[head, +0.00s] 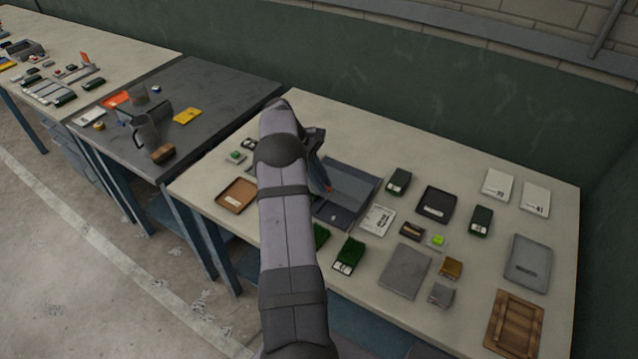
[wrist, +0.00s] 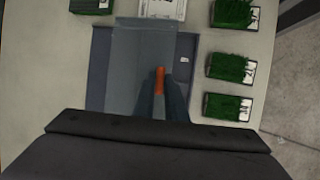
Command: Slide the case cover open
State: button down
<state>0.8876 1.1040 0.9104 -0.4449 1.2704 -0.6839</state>
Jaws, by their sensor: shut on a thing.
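The case (head: 371,203) is a dark blue-grey shallow tray near the middle of the table; it also shows in the wrist view (wrist: 101,75). Its cover (wrist: 143,50) is a greyish see-through panel lying over the middle of the case in the wrist view, with its far end reaching a little past the rim. Strips of the case show on both sides of it; the right strip has a small pale label. My gripper (wrist: 160,97) is shut on an orange tab (wrist: 160,76) at the cover. In the head view my arm hides the case's left part and most of my gripper.
Turf samples (wrist: 230,65) stand close right of the case in the wrist view. A printed card (head: 377,220), a dark box (head: 398,182) and a brown tray (head: 236,195) lie around the case. Several trays and boxes fill the table's right side. A grey table (head: 215,90) adjoins on the left.

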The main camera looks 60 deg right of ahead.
jog(key=c, duration=1.8)
grip_release()
jog(key=shift+w+r, duration=0.1)
jog(key=b+v, duration=0.2)
jog(key=v, duration=0.5)
jog(key=shift+r, duration=0.1)
